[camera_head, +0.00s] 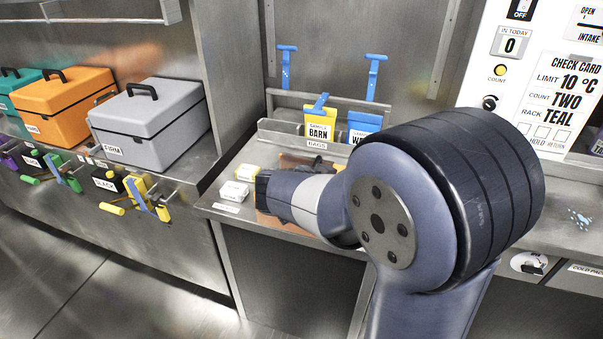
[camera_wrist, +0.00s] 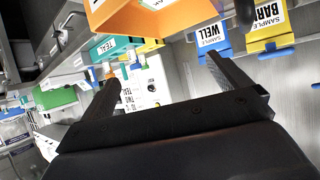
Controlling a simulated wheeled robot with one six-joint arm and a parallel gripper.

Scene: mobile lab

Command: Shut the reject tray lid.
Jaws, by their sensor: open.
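No label reading "reject" can be made out in either view, so I cannot be sure which thing is the reject tray. An orange-brown piece (camera_head: 296,160) shows on the bench, mostly hidden behind my arm, and its lid state cannot be told. A large orange thing with a white label (camera_wrist: 150,15) fills the top of the wrist view; it may be the same piece. My gripper (camera_wrist: 162,70) is open, its two dark fingers wide apart with nothing held between them. In the head view the gripper is mostly hidden by my arm.
Yellow BARN (camera_head: 319,124) and blue (camera_head: 363,125) sample bags hang behind the bench. Small white-topped blocks (camera_head: 234,191) lie left of my arm. Grey (camera_head: 150,125) and orange (camera_head: 65,100) boxes stand on the left counter. A check card panel (camera_head: 560,100) rises at right.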

